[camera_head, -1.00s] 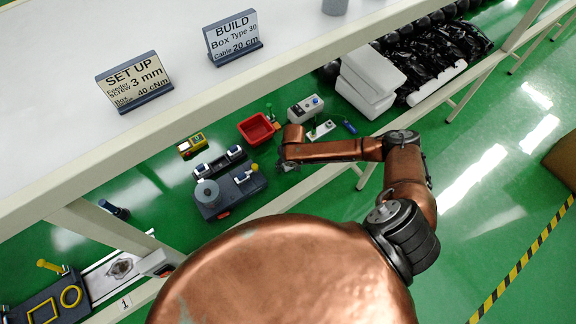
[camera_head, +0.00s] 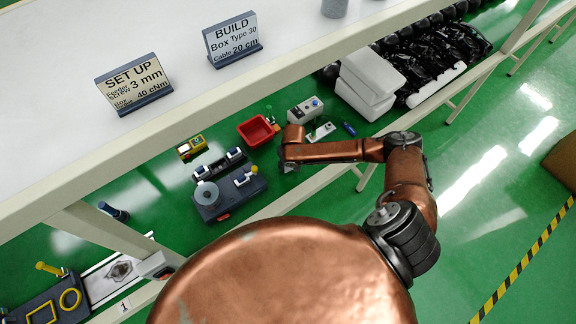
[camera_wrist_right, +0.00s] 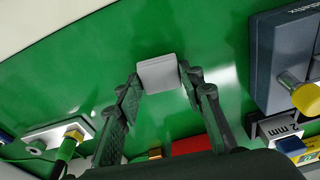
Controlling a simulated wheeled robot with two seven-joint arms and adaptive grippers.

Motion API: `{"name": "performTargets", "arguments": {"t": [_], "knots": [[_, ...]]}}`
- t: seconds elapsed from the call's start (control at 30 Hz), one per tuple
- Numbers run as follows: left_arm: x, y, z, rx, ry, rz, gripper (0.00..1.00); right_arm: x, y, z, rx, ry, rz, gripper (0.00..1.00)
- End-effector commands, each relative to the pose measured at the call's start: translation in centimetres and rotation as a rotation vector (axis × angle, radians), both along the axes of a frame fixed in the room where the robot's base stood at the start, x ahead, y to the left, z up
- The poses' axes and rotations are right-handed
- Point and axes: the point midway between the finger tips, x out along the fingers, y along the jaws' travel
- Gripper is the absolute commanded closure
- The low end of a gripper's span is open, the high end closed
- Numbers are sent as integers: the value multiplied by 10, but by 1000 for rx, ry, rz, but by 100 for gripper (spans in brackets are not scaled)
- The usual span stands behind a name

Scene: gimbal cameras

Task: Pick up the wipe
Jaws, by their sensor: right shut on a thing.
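The wipe (camera_wrist_right: 158,73) is a small pale grey-white block-like piece in the right wrist view. It sits between the fingertips of my right gripper (camera_wrist_right: 160,85), which is shut on it. Green surface shows around it. In the head view my copper right arm reaches left over the green work area. The gripper there is mostly hidden under the arm's end, and I cannot make out the wipe. My left gripper is not in view.
A red bin (camera_head: 258,130), a grey control box (camera_head: 305,109) and a dark fixture with a grey spool (camera_head: 207,194) stand close to the arm's end. A yellow device (camera_head: 191,147) lies further left. A white shelf with two signs runs above.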

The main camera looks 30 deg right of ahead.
Motion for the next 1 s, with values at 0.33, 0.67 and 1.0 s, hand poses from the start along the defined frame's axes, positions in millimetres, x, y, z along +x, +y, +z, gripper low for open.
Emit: {"name": "performTargets", "arguments": {"t": [0.33,0.67,1.0], "knots": [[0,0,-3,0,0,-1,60,-13,41,70,4,-3,6,79],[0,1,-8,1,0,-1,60,-38,108,108,3,-2,4,79],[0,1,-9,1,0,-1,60,-47,131,120,0,-1,-1,79]]}}
